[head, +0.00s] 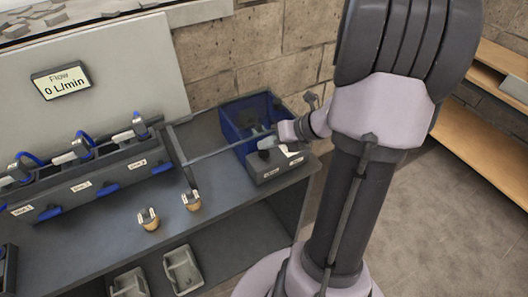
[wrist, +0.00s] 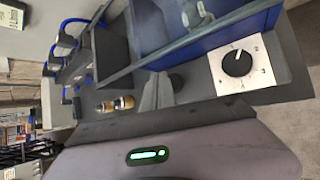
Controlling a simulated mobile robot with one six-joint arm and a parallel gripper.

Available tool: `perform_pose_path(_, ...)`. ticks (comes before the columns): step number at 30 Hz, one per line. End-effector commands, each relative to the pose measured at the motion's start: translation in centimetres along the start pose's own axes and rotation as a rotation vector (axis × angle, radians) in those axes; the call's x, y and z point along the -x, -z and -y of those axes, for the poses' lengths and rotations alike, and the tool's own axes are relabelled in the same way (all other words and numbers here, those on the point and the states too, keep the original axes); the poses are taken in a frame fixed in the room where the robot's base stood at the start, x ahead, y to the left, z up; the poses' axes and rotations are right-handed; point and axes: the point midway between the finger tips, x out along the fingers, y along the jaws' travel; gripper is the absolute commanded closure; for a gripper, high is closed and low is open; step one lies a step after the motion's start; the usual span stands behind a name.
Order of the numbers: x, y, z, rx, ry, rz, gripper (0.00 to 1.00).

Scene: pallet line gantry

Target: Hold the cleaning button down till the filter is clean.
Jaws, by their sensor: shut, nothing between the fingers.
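My gripper (head: 267,143) is shut and empty. It points left and down over a grey control box (head: 272,172) with a label on its front, at the right end of the bench. In the wrist view the fingers (wrist: 163,90) are close together, to the left of a black dial (wrist: 237,63) on a white plate. I cannot make out the cleaning button; the fingers may hide it, and contact cannot be told. A blue tank (head: 238,112) stands behind the box. Grey parts (wrist: 196,20) show in it in the wrist view. I cannot tell how clean any filter is.
A display (head: 61,82) on the back panel reads Flow 0 L/min. A labelled rack (head: 95,180) with blue-handled fittings stands on the left. A thin bar (head: 215,153) runs towards the tank.

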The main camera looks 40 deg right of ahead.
Motion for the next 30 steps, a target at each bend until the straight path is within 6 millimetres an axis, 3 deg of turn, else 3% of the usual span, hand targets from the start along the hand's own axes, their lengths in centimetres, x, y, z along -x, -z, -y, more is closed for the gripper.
perform_pose_path(30, -0.88, 0.65, 0.64, 0.0, 0.0, 0.0, 1.0)
